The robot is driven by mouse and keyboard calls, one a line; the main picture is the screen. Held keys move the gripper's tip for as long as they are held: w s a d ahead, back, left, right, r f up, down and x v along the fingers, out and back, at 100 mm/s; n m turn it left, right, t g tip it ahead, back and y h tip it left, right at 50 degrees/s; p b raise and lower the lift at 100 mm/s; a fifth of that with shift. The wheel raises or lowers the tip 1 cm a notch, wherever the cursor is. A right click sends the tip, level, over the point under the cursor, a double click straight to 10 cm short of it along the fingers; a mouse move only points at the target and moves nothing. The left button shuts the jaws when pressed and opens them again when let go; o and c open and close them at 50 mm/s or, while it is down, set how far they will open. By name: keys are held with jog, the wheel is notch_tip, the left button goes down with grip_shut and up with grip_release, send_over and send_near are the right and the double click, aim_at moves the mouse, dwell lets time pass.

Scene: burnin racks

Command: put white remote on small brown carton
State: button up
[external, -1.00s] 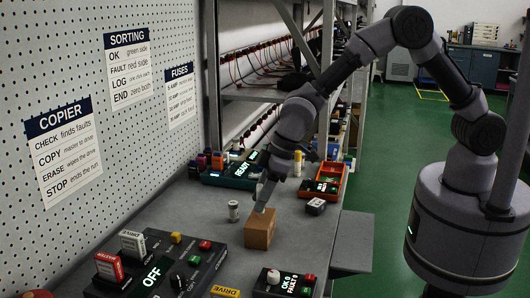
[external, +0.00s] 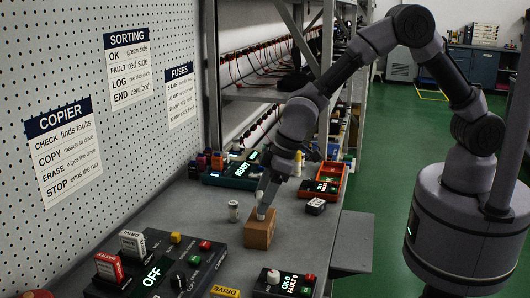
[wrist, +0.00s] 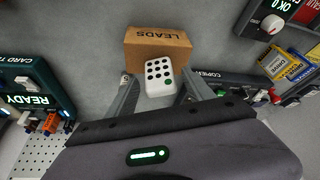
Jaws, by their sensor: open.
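The small brown carton (external: 258,233) stands on the grey bench, and its side marked LEADS shows in the wrist view (wrist: 147,37). In the external view the remote shows as a small white patch (external: 261,214) at the carton's top and looks to rest there. My gripper (wrist: 160,82) is open around the remote, with a finger on each side. In the external view my gripper (external: 265,200) is just above the carton.
A white cylinder (external: 234,211) stands left of the carton. A small dark box (external: 316,206) lies to its right. The copier panel (external: 160,268) is in front. A READY unit (external: 236,171) and an orange-red tray (external: 327,182) are behind. Bare bench lies between.

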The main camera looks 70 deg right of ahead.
jog(key=s+d+r+m+p, duration=0.1)
jog(key=s+d+r, duration=0.2)
jog(key=s+r, duration=0.3)
jog(key=s+d+r+m, duration=0.2)
jog(key=s+d+r, duration=0.15)
jog(key=r, duration=0.45)
jog(key=s+d+r+m+p, duration=0.1)
jog(key=s+d+r, duration=0.25)
jog(key=r, duration=0.35)
jog(key=s+d+r+m+t, duration=0.1)
jog(key=s+d+m, duration=0.15)
jog(key=s, duration=0.65)
jog(key=s+d+m+t, duration=0.1)
jog(key=s+d+m, duration=0.15)
jog(key=s, duration=0.65)
notch_tip(320, 180, down, 7)
jog(key=b, duration=0.7)
jog(key=shift+s+b, duration=0.15)
jog(key=shift+b, duration=0.15)
jog(key=shift+r, duration=0.1)
